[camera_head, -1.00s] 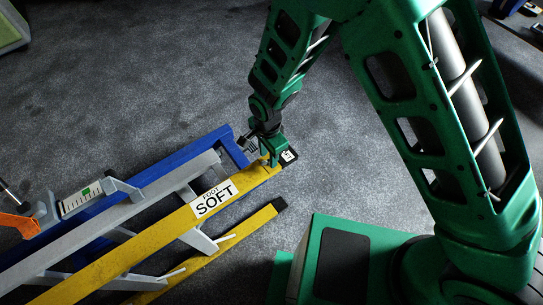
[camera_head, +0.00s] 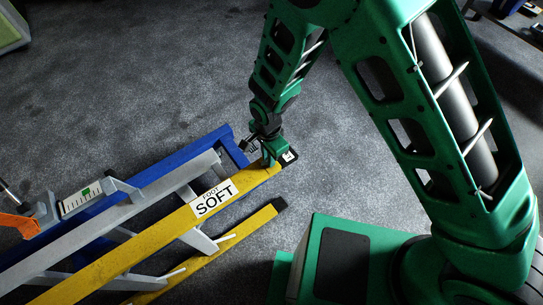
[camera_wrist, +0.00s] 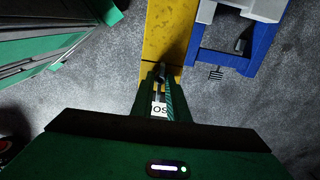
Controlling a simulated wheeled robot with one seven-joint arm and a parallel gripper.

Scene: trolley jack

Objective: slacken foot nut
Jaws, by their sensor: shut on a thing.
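My gripper (camera_head: 267,161) reaches down onto the rail just before that foot. In the wrist view my gripper (camera_wrist: 161,76) is shut on a small dark part at the yellow rail (camera_wrist: 168,35), which I take as the foot nut. The fingers hide most of it. A white label with black letters (camera_wrist: 160,110) shows between the fingers.
A blue rail (camera_head: 180,158) and grey bars (camera_head: 150,196) run beside the yellow rail. A second yellow leg with a black end (camera_head: 262,219) lies nearer.

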